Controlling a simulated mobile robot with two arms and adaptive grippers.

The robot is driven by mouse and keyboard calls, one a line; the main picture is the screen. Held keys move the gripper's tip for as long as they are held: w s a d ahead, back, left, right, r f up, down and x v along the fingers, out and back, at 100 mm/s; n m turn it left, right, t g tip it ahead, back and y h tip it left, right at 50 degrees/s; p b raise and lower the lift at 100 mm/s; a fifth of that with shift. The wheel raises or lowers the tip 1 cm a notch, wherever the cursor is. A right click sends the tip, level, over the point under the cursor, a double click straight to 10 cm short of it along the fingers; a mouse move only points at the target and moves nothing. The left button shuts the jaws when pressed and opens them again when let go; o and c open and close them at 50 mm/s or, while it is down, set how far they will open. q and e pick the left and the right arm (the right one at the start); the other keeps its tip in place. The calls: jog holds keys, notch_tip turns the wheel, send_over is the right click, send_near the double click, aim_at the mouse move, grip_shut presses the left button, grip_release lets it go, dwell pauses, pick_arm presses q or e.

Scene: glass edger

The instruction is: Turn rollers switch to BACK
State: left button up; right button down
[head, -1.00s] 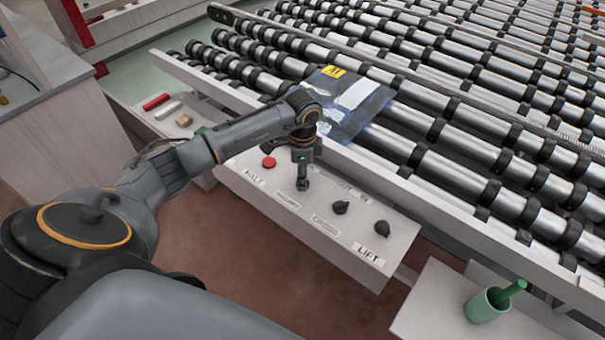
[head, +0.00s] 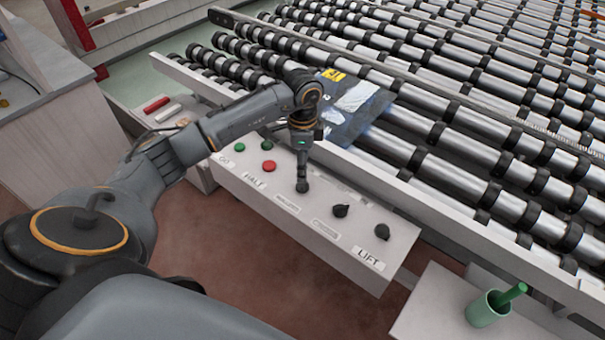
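The white control panel (head: 350,257) runs along the front of the roller table. It carries a green button (head: 239,146), a red button (head: 269,166) by the HALT label, and two black knobs, one in the middle (head: 340,210) and one above the LIFT label (head: 382,231). My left gripper (head: 302,187) points down at the panel, left of the middle knob. Its narrow fingertips are at or just above the surface, and they hide whatever control is under them. I cannot tell whether they hold a knob. No BACK marking is readable. My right gripper is out of view.
The roller table (head: 450,120) fills the back, with a blue sheet-like item (head: 365,110) on it. A red bar (head: 156,104) and a white bar (head: 168,113) lie left of the panel. A green cup (head: 487,309) stands on a ledge at lower right.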

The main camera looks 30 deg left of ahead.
pick_arm(q)
notch_tip(320, 180, up, 6)
dwell(0.6)
